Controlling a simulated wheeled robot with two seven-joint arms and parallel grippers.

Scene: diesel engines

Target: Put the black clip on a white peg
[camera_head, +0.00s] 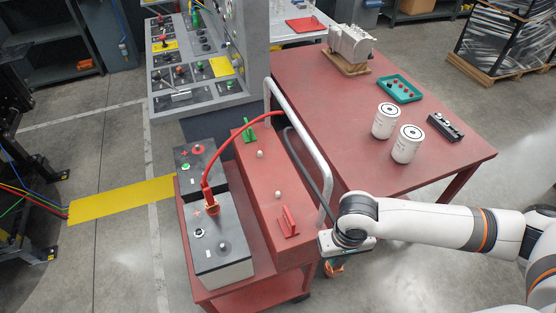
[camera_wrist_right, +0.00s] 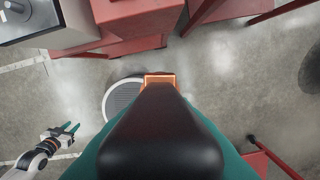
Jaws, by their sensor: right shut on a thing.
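The black clip (camera_wrist_right: 160,140) fills the lower middle of the right wrist view, with an orange tip (camera_wrist_right: 158,79). My right gripper (camera_head: 333,267) is shut on it; its teal fingers flank the clip. In the head view they are just right of the red charger box (camera_head: 262,175), below its edge, and mostly hidden by my wrist. Two small white pegs stand on the box top, one farther (camera_head: 260,154) and one nearer (camera_head: 278,195). The gripper is apart from both. My left gripper (camera_wrist_right: 66,130) shows only in the wrist view, open and empty.
A grey metal handle (camera_head: 302,135) and black cable run along the box's right side. A red clip (camera_head: 208,200) with a red cable sits on the near battery (camera_head: 220,250). A red table (camera_head: 350,120) holds white filters and a teal tray (camera_head: 399,89).

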